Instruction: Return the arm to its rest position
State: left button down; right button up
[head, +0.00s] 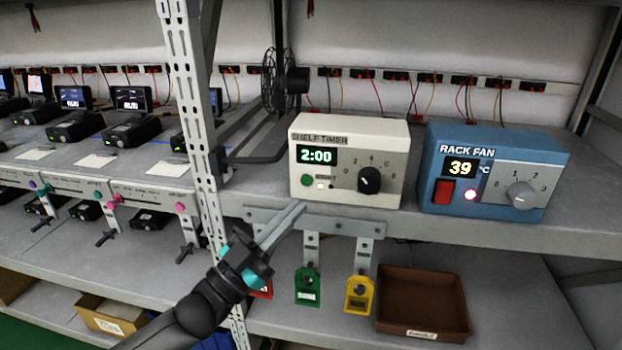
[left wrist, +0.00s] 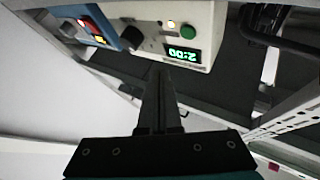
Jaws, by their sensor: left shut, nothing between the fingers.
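My left gripper (head: 298,210) is shut and empty. In the head view it points up and right, just in front of the shelf edge below the white shelf timer (head: 347,160). The timer reads 2:00 and has a green button, a small lit light and a black knob. In the left wrist view the shut fingers (left wrist: 160,75) point toward the timer (left wrist: 188,30), which appears upside down. I cannot tell whether the fingertips touch anything. My right gripper is not in view.
A blue rack fan box (head: 493,170) reading 39 stands right of the timer. Below hang green (head: 308,288) and yellow (head: 359,293) tags beside a brown tray (head: 422,302). A perforated upright post (head: 190,100) stands left; a black fan (head: 285,80) is behind.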

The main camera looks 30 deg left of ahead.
pick_arm(q)
jog(key=s+d+f+n+g+y, duration=0.2)
jog(key=d+f+g+y, duration=0.15)
jog(key=f, duration=0.45)
jog(key=s+d+f+n+g+y, duration=0.1)
jog(key=d+f+g+y, duration=0.2)
jog(key=f+g, duration=0.35)
jog(key=s+d+f+n+g+y, duration=0.1)
jog(key=s+f+g, duration=0.3)
jog(key=s, duration=0.5)
jog(key=s+d+f+n+g+y, duration=0.1)
jog(key=s+f+g, duration=0.35)
jog(key=s, duration=0.45)
notch_tip(320, 180, down, 23)
jog(key=s+g, duration=0.1)
jog(key=s, duration=0.1)
jog(key=s+a+f+g+b, duration=0.1)
jog(key=s+a+f, duration=0.1)
jog(key=s+f, duration=1.3)
jog(key=shift+a, duration=0.35)
